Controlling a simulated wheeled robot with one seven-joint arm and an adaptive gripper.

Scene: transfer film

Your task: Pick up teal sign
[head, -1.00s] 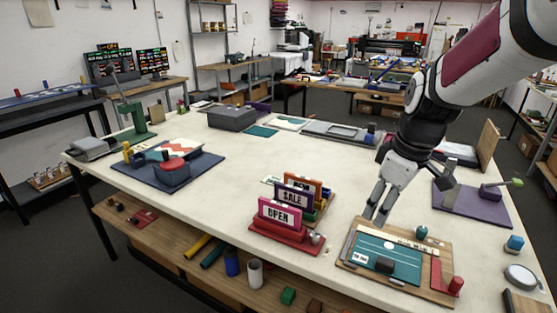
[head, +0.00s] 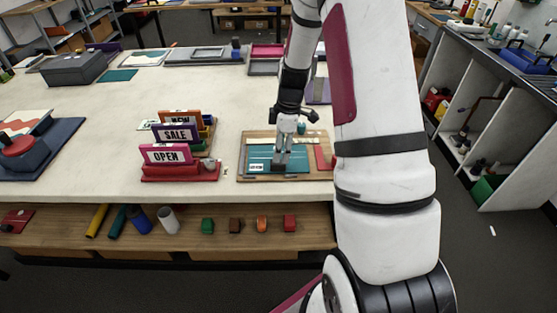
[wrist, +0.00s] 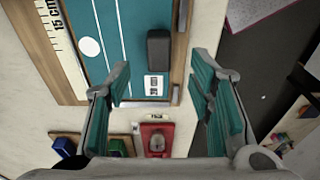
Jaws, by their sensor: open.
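The teal sign (head: 259,155) lies flat on a wooden board (head: 242,177) at the table's front edge. In the wrist view, the sign (wrist: 135,28) fills the top, with white stripes and a white dot. A black block (wrist: 158,48) and a small white label (wrist: 156,86) are on it near its right edge. My gripper (head: 283,160) points down over the sign in the head view. In the wrist view my gripper (wrist: 163,80) is open and empty, its teal-padded fingers apart near the board's corner. I cannot tell its height above the sign.
A rack holds pink OPEN (head: 165,154), purple SALE (head: 175,133) and orange NEW (head: 180,116) signs left of the board. The table centre is clear.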

